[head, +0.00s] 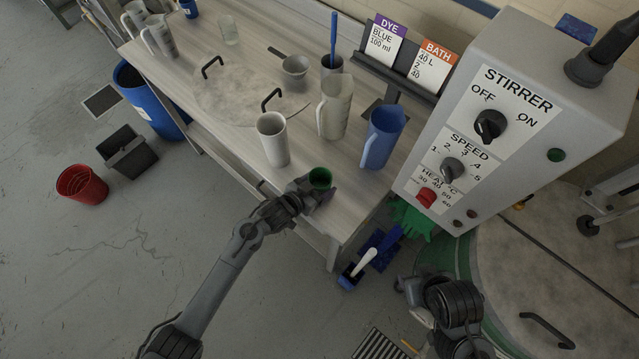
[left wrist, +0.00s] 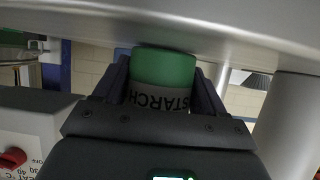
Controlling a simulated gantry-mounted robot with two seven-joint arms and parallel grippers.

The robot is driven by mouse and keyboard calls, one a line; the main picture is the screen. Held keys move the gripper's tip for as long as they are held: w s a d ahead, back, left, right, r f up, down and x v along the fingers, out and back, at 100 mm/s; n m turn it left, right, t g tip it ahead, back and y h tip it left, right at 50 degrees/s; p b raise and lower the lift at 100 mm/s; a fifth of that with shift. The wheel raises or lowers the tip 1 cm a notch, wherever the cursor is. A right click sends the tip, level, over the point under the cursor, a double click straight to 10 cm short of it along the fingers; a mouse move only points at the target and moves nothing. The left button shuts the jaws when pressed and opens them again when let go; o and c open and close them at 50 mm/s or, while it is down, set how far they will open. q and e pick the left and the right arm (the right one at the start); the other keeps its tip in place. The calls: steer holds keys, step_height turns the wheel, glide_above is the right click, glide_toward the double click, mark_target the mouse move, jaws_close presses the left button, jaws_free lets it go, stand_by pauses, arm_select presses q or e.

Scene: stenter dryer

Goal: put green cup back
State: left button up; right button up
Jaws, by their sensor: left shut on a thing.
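The green cup (head: 320,178) is at the front edge of the wooden table in the head view. My left gripper (head: 318,191) is shut on it. In the left wrist view the green cup (left wrist: 162,85) sits between both fingers, with a white label that reads STARCH upside down. Whether its base touches the table is not clear.
A white cup (head: 272,140), a clear jug (head: 334,106) and a blue jug (head: 382,137) stand behind the green cup on the table (head: 230,150). The stirrer control box (head: 500,120) is to the right.

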arm_select(q)
steer(key=shift+f, duration=0.2)
steer(key=o, duration=1.1)
steer(key=shift+c, duration=0.2)
steer(key=shift+r, duration=0.15)
steer(key=shift+r, duration=0.15)
steer(key=s+a+r+n+g+y, duration=0.3)
steer(key=s+a+r+y, duration=0.1)
steer(key=s+a, duration=0.7)
steer(key=s+a+r+n+g+y+p, duration=0.1)
steer(key=s+a+r+n+g+y, duration=0.1)
steer(key=s+a+r, duration=0.4)
steer(key=s+a+n+y, duration=0.1)
steer(key=s+a, duration=0.4)
steer(key=s, duration=0.6)
steer(key=shift+n+g+y, duration=0.4)
steer(key=shift+y, duration=0.4)
steer(key=shift+r, duration=0.15)
